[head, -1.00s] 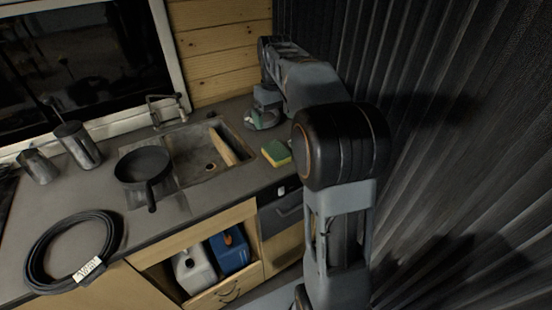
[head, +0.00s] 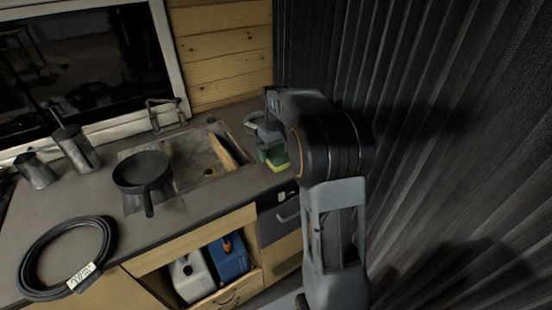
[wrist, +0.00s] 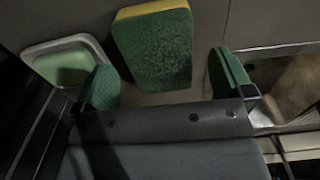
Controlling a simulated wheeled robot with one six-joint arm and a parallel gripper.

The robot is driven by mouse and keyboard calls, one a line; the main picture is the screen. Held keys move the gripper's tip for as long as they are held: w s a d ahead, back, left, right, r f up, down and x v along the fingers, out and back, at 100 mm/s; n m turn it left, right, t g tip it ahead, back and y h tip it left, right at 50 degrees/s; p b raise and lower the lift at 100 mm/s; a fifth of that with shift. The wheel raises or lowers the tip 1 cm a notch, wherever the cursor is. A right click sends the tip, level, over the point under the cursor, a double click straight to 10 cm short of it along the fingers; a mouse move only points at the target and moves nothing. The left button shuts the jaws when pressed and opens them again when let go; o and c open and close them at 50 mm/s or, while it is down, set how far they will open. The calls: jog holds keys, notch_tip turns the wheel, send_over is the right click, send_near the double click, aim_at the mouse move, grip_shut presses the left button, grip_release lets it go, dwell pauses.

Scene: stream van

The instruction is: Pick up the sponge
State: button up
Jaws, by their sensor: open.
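The sponge (wrist: 153,50) is green with a yellow layer along its edge. In the wrist view it lies at top centre, just beyond and between the two green finger pads of my gripper (wrist: 172,82). The jaws stand apart, with visible gaps on both sides of the sponge. In the head view the sponge (head: 278,162) rests on the counter right of the sink, partly hidden by my gripper (head: 268,148) and arm. I cannot tell the exact height of the fingers over the counter.
A pale dish with a green inside (wrist: 70,64) lies left of the sponge in the wrist view. The sink (head: 190,160) holds a wooden board (head: 224,152). A black pan (head: 142,170) sits at its left, and a coiled cable (head: 62,222) lies farther left. A dark corrugated wall (head: 440,120) bounds the right.

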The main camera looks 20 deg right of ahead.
jog(key=shift+f, duration=1.2)
jog(key=c, duration=1)
jog(key=shift+r, duration=0.1)
